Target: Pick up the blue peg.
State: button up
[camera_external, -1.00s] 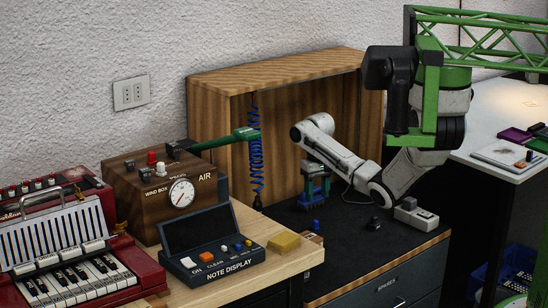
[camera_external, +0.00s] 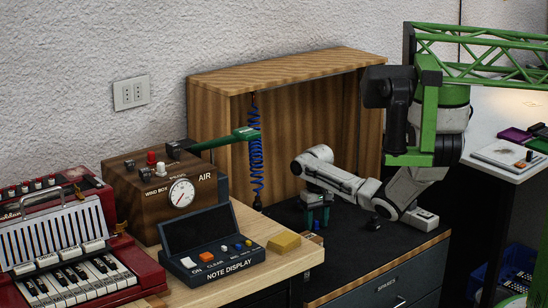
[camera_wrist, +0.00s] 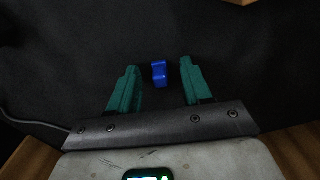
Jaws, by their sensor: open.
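The blue peg (camera_wrist: 159,73) stands on the black top of the drawer cabinet. In the wrist view it is between the tips of my two green fingers, with a dark gap on each side. My gripper (camera_wrist: 159,80) is open and points down over it. In the external view my gripper (camera_external: 318,220) is low at the cabinet top, and its fingers straddle the peg (camera_external: 316,225), which is mostly hidden there. I cannot tell the exact finger height above the surface.
A wooden open box (camera_external: 290,65) stands behind my arm. A coiled blue hose (camera_external: 256,160) hangs at its left. A bench with a note display (camera_external: 215,250) and a yellow block (camera_external: 284,242) lies to the left.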

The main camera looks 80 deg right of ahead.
grip_shut()
dwell(0.3)
jog(key=shift+r, duration=0.1)
